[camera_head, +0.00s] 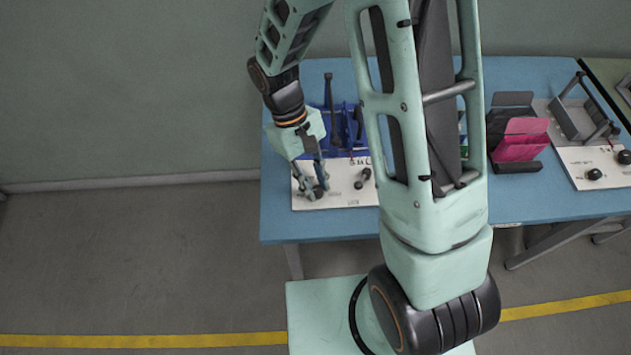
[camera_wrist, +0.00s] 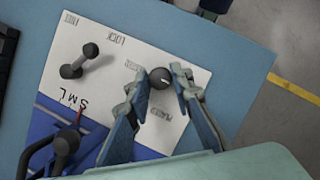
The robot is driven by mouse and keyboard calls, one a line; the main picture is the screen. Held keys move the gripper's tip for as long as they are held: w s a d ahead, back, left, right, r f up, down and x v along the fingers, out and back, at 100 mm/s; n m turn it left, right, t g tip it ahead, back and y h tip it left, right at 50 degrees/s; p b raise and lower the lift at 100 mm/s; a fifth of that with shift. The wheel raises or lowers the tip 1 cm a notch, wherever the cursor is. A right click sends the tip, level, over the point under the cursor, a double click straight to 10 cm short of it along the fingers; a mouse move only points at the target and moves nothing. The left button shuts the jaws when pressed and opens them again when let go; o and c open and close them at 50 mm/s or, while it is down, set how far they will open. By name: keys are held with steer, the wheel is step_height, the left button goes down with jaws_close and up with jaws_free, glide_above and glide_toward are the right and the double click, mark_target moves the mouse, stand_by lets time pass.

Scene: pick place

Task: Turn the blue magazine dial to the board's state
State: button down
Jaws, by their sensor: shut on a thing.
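A white panel (camera_head: 345,200) lies on the table in front of the blue magazine (camera_head: 335,138). In the wrist view, the panel (camera_wrist: 110,50) carries S M L letters, small printed labels and a dark round dial knob (camera_wrist: 161,77) with a light mark. My gripper (camera_head: 318,190) points down at the panel's left part. In the wrist view, my gripper (camera_wrist: 163,82) has its two fingers closed on opposite sides of the knob. The blue magazine (camera_wrist: 50,125) shows at lower left there.
A dark dumbbell-shaped handle (camera_wrist: 78,61) stands on the same panel, apart from my fingers. A pink magazine (camera_head: 522,140) and another white panel (camera_head: 600,170) with dark knobs stand to the right on the blue table (camera_head: 285,225).

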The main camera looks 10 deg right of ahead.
stand_by(0.5)
steer(key=c, duration=1.7)
jaws_free()
steer(key=v, duration=1.2)
steer(key=shift+w, duration=0.1)
